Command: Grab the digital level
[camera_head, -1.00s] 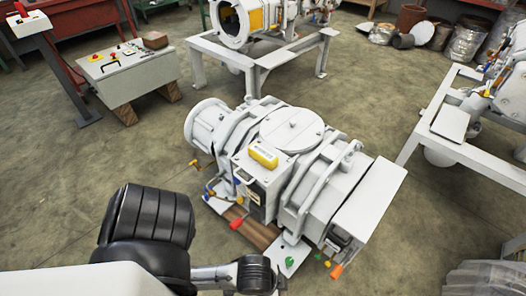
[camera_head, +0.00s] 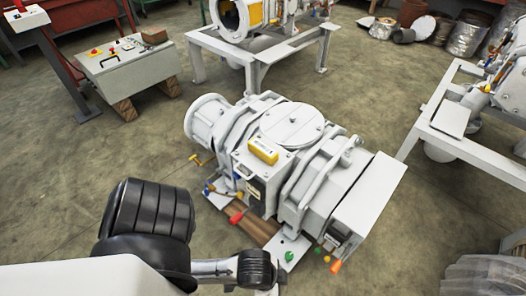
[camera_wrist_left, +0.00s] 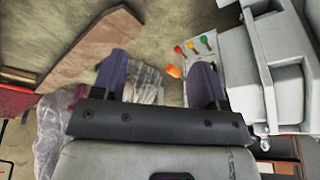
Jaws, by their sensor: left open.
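The yellow digital level (camera_head: 264,151) lies on the small box-shaped housing at the front of the large grey screw vacuum pump (camera_head: 320,185) in the head view. I cannot make it out in the left wrist view. My left gripper (camera_wrist_left: 160,82) is open in the wrist view, its two purple-grey fingers wide apart with nothing held between them. In the head view my left arm comes in from the lower left, below and left of the pump, apart from the level; its fingers do not show there. My right gripper is not in view.
Coloured-handled tools, including a red one (camera_head: 236,218) and an orange one (camera_head: 336,267), lie along the pump's front base. A control box (camera_head: 128,65) stands back left. White frames (camera_head: 450,125) stand behind and right. Open floor lies left of the pump.

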